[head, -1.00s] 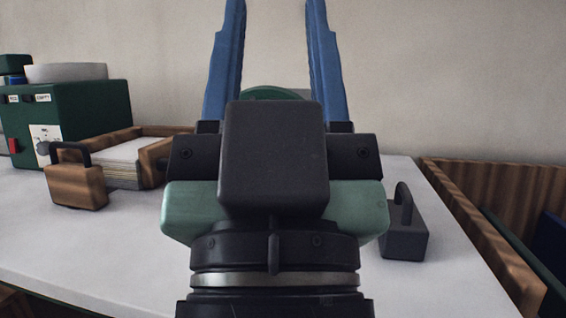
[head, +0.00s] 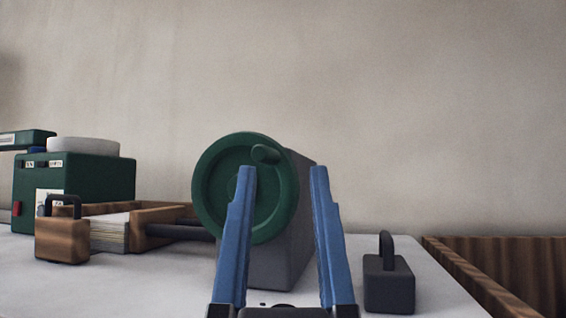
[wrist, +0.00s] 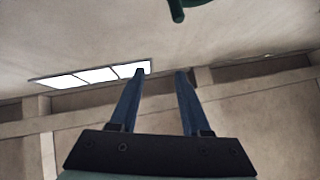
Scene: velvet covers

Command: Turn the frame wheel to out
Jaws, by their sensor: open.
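The frame wheel (head: 215,190) is a dark green disc on the front of a grey box-shaped body (head: 285,262) on the table. A short green handle knob (head: 266,154) sticks out near its top, right of centre. My gripper (head: 283,170) is open, its two blue fingers pointing up in front of the wheel. The left finger overlaps the wheel and the right finger overlaps the grey body. I cannot tell the gap in depth. In the wrist view, my gripper (wrist: 160,72) is empty, and a green handle (wrist: 177,12) shows at the top edge beyond the fingertips.
A dark grey block with a handle (head: 388,284) stands right of the wheel. A wooden block with a handle (head: 62,240) and a wooden tray of sheets (head: 158,214) are at left, before a green machine (head: 95,180). A wooden crate (head: 500,262) is at right.

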